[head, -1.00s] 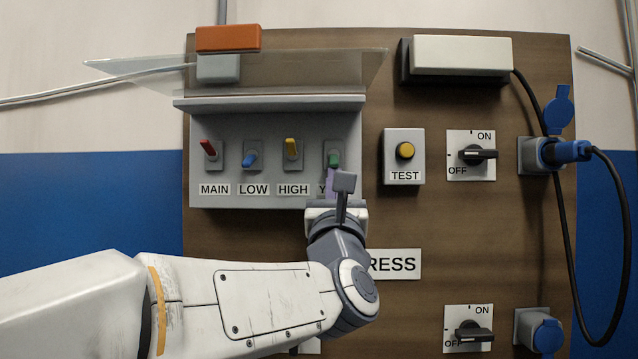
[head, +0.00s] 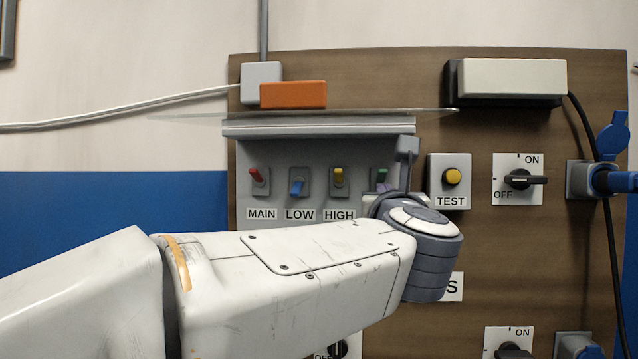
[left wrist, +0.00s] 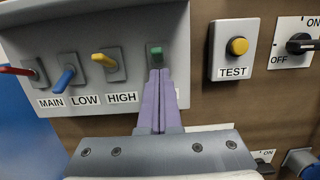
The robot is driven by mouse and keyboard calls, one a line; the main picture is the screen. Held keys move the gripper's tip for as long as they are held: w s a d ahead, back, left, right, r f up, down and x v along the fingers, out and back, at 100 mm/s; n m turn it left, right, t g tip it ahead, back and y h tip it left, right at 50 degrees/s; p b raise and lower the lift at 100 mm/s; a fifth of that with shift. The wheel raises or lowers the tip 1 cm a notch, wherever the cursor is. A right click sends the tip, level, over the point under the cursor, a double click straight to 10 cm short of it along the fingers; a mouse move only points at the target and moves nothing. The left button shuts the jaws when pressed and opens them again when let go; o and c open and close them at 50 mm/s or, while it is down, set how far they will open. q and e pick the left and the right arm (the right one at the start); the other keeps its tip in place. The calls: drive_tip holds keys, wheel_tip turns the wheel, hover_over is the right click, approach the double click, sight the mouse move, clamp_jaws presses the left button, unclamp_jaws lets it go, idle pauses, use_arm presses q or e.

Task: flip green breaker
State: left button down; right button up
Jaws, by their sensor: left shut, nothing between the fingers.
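The green breaker (head: 382,174) is the rightmost of the levers on the grey breaker box (head: 320,151). It also shows in the left wrist view (left wrist: 156,52), where its lever sits in the upper part of its plate. My left gripper (head: 383,187) is at the green breaker, mostly hidden by my wrist in the head view. In the left wrist view its purple fingers (left wrist: 158,74) are shut together, empty, with tips just below the green lever. Whether they touch it I cannot tell. My right gripper is not in view.
Beside it are yellow (head: 339,174), blue (head: 297,187) and red (head: 256,174) levers. The yellow TEST button (head: 452,176) and an ON/OFF knob (head: 520,179) are to the right. A clear cover (head: 430,111) juts out above the box.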

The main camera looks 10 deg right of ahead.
use_arm(q)
wheel_tip(320, 180, down, 5)
drive_tip(key=s+b, duration=0.2)
drive_tip(key=b, duration=0.4)
drive_tip(key=s+a+r+b, duration=0.2)
drive_tip(key=s+a+r, duration=0.1)
drive_tip(key=s, duration=0.6)
drive_tip(key=shift+a, duration=0.15)
